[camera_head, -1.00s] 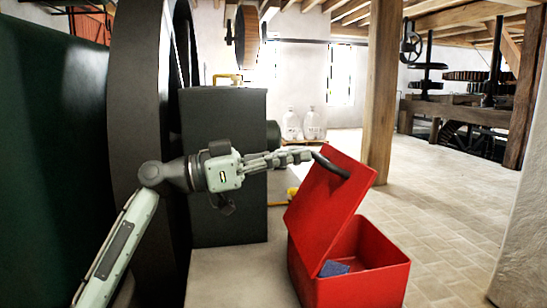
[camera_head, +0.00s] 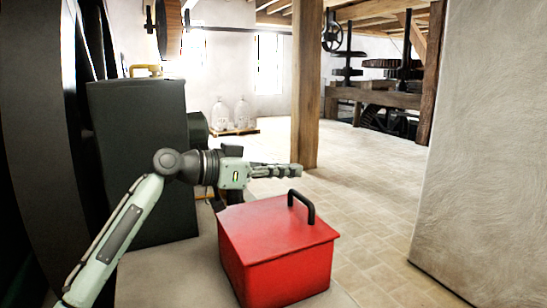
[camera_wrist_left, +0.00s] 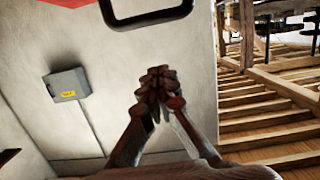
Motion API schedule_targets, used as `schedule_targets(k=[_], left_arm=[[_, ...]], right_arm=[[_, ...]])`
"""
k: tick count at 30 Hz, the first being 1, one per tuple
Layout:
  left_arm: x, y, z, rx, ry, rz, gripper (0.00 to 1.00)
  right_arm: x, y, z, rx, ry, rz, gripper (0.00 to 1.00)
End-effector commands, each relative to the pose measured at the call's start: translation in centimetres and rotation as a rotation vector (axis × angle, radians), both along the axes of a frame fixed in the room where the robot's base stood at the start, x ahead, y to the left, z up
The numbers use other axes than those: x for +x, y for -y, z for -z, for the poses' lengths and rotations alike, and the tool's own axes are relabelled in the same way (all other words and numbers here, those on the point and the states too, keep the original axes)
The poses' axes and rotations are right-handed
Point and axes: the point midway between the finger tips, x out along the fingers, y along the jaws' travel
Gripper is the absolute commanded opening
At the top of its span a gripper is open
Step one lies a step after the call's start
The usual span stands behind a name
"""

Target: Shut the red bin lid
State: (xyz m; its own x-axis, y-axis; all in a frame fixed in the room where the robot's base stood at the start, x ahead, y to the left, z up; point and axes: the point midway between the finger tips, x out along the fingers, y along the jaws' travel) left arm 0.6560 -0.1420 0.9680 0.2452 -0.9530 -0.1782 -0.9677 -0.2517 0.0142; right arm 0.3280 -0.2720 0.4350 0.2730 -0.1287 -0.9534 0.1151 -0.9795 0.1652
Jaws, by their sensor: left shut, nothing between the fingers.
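The red bin (camera_head: 285,279) stands on the floor in front of me. Its red lid (camera_head: 265,228) lies flat across the top, down on the box, with a black arched handle (camera_head: 302,205) near its far right side. My left gripper (camera_head: 299,170) is shut and empty, above and beyond the lid's back edge, apart from the handle. In the left wrist view the closed fingers (camera_wrist_left: 158,85) point towards the black handle (camera_wrist_left: 150,14), with a red corner of the lid (camera_wrist_left: 68,3) at the top edge. The bin's inside is hidden. My right gripper is not in view.
A dark cabinet (camera_head: 140,160) and a large dark wheel stand on the left. A wooden post (camera_head: 306,90) rises behind the bin, glass jugs (camera_head: 232,114) stand further back, and a pale wall (camera_head: 480,150) is on the right. The tiled floor between is clear.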

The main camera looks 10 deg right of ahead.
Motion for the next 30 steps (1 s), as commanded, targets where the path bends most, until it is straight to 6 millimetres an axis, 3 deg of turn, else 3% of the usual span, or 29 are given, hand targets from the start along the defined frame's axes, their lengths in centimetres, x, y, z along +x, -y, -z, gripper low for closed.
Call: schedule_targets(k=[12,30], left_arm=[[0.5,1.9,2.8,0.106,-0.026,0.001,0.0],[0.5,2.2,3.4,0.134,-0.035,0.002,0.0]], right_arm=[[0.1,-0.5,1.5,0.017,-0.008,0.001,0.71],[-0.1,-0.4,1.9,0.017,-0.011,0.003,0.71]])
